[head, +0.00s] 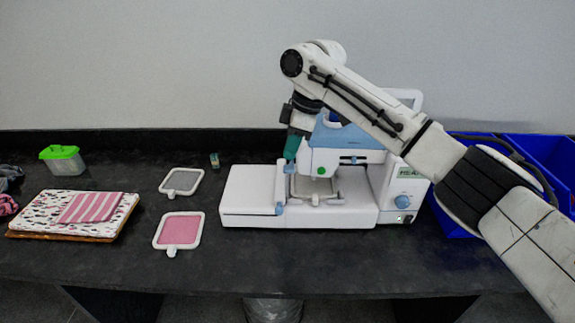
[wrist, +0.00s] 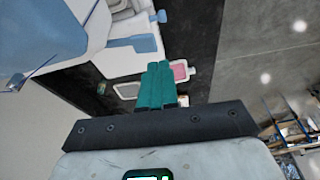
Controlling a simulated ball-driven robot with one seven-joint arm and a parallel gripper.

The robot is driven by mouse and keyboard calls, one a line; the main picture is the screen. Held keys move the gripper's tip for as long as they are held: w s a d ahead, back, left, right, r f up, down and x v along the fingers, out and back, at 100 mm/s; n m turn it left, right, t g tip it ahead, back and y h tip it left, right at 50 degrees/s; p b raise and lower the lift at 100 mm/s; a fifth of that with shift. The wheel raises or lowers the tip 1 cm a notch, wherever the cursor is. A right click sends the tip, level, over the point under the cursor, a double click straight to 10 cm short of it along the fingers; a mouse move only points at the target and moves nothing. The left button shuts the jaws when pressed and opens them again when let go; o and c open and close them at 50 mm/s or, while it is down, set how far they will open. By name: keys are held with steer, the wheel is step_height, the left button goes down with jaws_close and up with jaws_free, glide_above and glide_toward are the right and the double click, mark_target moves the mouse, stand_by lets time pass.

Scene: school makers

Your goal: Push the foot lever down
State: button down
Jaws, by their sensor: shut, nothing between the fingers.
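A white and blue embroidery machine (head: 350,205) stands on the dark table. Its blue-topped head (head: 345,137) is partly hidden behind my arm. My gripper (head: 290,154), with teal fingers, points down at the left side of the machine head. In the wrist view its fingers (wrist: 159,67) are pressed together with nothing between them. That view shows the machine's white and blue body (wrist: 45,35) at upper left, beside the fingers. I cannot clearly make out the foot lever; it may be hidden by the head or my gripper. A white frame (head: 318,189) sits under the head.
A grey hoop (head: 181,181) and a pink hoop (head: 180,230) lie left of the machine. Further left are folded cloths (head: 75,212) and a green-lidded box (head: 63,159). Blue bins (head: 540,155) stand at right. The table between hoops and machine is mostly clear.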

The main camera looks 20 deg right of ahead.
mark_target(289, 168)
steer(key=d+r, duration=0.1)
steer(key=w+d+r, duration=0.1)
steer(key=shift+d+r, duration=0.3)
steer(key=shift+r, duration=0.1)
steer(key=b+x, duration=0.7)
stand_by(0.5)
